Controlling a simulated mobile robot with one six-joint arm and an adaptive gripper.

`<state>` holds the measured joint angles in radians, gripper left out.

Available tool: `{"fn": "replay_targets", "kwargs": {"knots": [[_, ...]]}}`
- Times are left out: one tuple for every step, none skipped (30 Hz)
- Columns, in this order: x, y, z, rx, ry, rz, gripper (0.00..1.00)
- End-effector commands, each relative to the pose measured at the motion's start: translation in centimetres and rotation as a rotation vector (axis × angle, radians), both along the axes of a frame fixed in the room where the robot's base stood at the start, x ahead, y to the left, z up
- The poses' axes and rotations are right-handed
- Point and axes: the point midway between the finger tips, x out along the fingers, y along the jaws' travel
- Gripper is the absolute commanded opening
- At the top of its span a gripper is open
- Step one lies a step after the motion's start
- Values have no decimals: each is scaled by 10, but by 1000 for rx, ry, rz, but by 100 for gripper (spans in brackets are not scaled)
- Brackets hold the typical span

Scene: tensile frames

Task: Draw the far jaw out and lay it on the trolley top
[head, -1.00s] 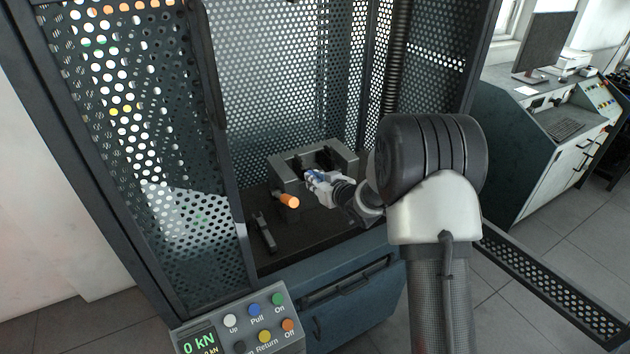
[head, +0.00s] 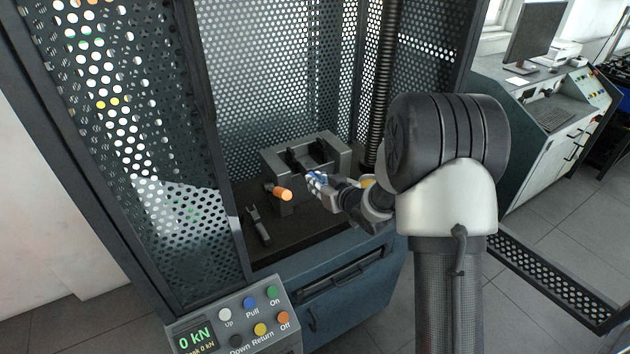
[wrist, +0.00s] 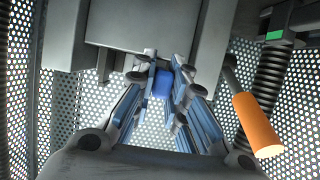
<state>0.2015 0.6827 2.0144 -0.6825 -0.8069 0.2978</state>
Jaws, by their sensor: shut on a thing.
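The grey grip block (head: 338,160) stands inside the machine cage, with two dark jaw-like pieces in its slot (head: 293,160) and (head: 320,150). My gripper (head: 316,180) is just in front of the block, at the right of the orange handle (head: 283,194). In the wrist view, my gripper (wrist: 163,84) is shut on a small blue block (wrist: 162,82) between its fingertips. I cannot tell whether this block belongs to the far jaw. The grey grip block (wrist: 120,25) fills the top of that view. The trolley top cannot be made out.
A dark forked part (head: 258,227) lies on the machine bed, left of the orange handle. Perforated cage panels (head: 130,150) stand left and behind. A control panel (head: 235,320) reading 0 kN is in front. A desk with a monitor (head: 536,32) stands at the right.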

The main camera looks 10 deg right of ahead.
Motion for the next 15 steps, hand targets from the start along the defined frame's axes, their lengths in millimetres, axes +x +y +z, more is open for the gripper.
{"fn": "replay_targets", "kwargs": {"knots": [[-2,-1,2,0,-4,-1,0],[-3,-1,2,1,-4,0,0],[-5,-2,2,1,-4,0,0],[-7,-2,2,1,-4,0,0],[-8,-3,2,1,-4,0,0],[-10,-4,2,1,-4,0,0],[-12,-4,2,1,-4,0,0],[-13,-5,2,1,-3,-1,0],[-15,-5,1,1,-3,-1,0],[-16,-6,2,1,-3,-1,0],[-18,-7,2,1,-3,-1,0],[-20,-7,2,0,-3,-1,0],[-21,-8,2,0,-3,-1,0],[-22,-8,2,0,-4,-1,0],[-24,-8,2,0,-4,-1,0]]}}
